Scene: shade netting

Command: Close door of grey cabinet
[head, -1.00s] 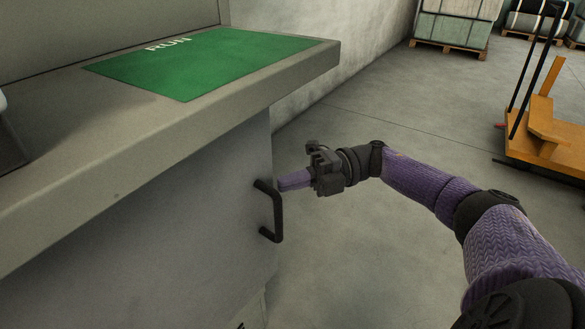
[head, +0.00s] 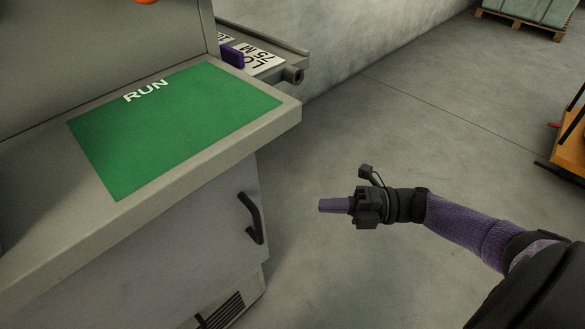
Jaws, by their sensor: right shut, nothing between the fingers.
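The grey cabinet door (head: 190,238) is on the front of the cabinet, below the worktop. Its black bar handle (head: 251,218) is near the door's right edge. The door looks flush or nearly flush with the cabinet front; I cannot tell whether a small gap is left. My right gripper (head: 322,205) is to the right of the handle, apart from it, over open floor. Its purple fingers are together, pointing left, with nothing held. My left gripper is not in view.
The worktop (head: 283,115) overhangs the door and carries a green mat (head: 175,125) marked RUN. A metal ledge with white cards (head: 258,62) juts out behind it. A dark vent (head: 222,312) is below the door. An orange cart (head: 572,150) and a pallet (head: 520,22) stand far off.

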